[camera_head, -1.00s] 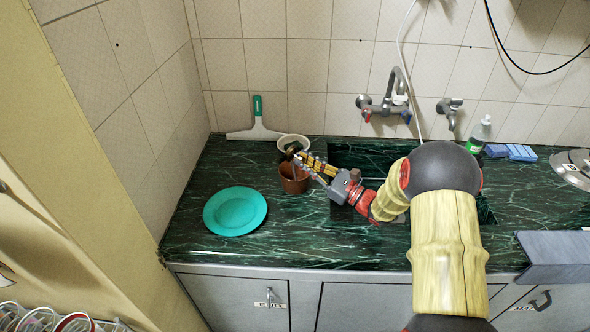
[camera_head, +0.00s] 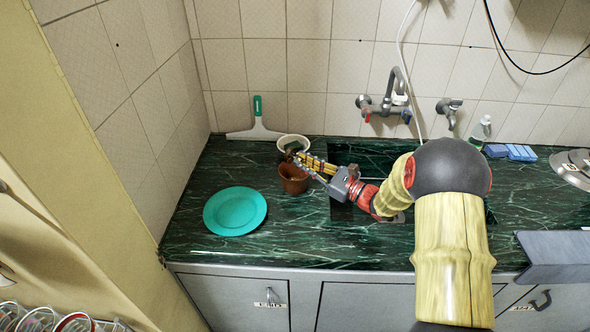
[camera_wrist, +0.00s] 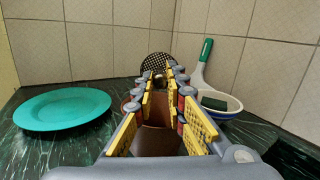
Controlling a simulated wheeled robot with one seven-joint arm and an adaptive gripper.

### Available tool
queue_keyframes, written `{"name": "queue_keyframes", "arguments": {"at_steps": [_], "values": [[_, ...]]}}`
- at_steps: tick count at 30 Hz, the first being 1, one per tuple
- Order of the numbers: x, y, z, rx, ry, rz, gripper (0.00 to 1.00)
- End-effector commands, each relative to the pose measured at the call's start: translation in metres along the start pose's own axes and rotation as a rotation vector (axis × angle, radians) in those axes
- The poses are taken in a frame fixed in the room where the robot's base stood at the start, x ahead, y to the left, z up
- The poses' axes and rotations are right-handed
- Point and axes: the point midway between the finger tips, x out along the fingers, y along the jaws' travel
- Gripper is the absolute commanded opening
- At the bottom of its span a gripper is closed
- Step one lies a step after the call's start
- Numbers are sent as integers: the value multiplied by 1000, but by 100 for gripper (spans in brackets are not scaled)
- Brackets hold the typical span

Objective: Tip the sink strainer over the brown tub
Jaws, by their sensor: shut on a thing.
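My gripper (camera_head: 298,158) is shut on the sink strainer, over the brown tub (camera_head: 294,186). The strainer (camera_wrist: 156,64) shows in the wrist view as a dark perforated disc beyond the fingertips (camera_wrist: 160,82). Its perforated face is turned towards the wrist camera, so it stands steeply tilted. In the head view it is small and dark at the fingertips, and its tilt is hard to read. The tub stands upright on the counter, its rim partly hidden by the gripper. Brown parts of it show between and beside the fingers in the wrist view (camera_wrist: 156,141).
A pale bowl (camera_wrist: 229,112) with a dark green sponge (camera_wrist: 214,103) stands right behind the tub. A squeegee (camera_head: 257,117) leans at the wall. A turquoise plate (camera_head: 235,211) lies front left. The dark sink (camera_head: 375,154) is to the right, under the taps (camera_head: 385,105).

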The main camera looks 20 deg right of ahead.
Motion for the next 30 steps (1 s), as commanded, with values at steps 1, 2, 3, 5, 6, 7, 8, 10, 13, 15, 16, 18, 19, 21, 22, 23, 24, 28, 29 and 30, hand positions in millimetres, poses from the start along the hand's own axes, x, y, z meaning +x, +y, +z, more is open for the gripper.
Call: {"name": "queue_keyframes", "arguments": {"at_steps": [1, 2, 3, 5, 6, 7, 8, 10, 13, 15, 16, 18, 19, 21, 22, 23, 24, 28, 29, 30], "values": [[2, -1, 8, -8, 42, 7, 0], [4, 0, 8, -8, 73, 13, 0], [5, -1, 11, -8, 113, 18, 0], [8, -1, 16, -4, 180, 29, 0], [9, -1, 18, -1, 213, 33, 0], [9, -1, 16, 1, 224, 35, 0], [10, -1, 16, 1, 231, 36, 0], [10, -1, 12, 1, 236, 36, 0], [9, -1, 11, 2, 238, 37, 0], [10, -1, 12, 1, 246, 38, 0], [10, -1, 13, 1, 251, 39, 0], [11, -1, 15, 1, 266, 42, 0], [12, -1, 16, 0, 274, 43, 0], [16, 0, 17, 1, 296, 48, 0], [17, 0, 18, 2, 305, 49, 0], [19, -1, 18, 1, 316, 50, 0], [21, -1, 19, 1, 330, 53, 0], [27, 0, 20, 1, 375, 61, 0], [29, 0, 20, 1, 386, 62, 0], [31, 0, 20, 2, 398, 64, 0]]}}
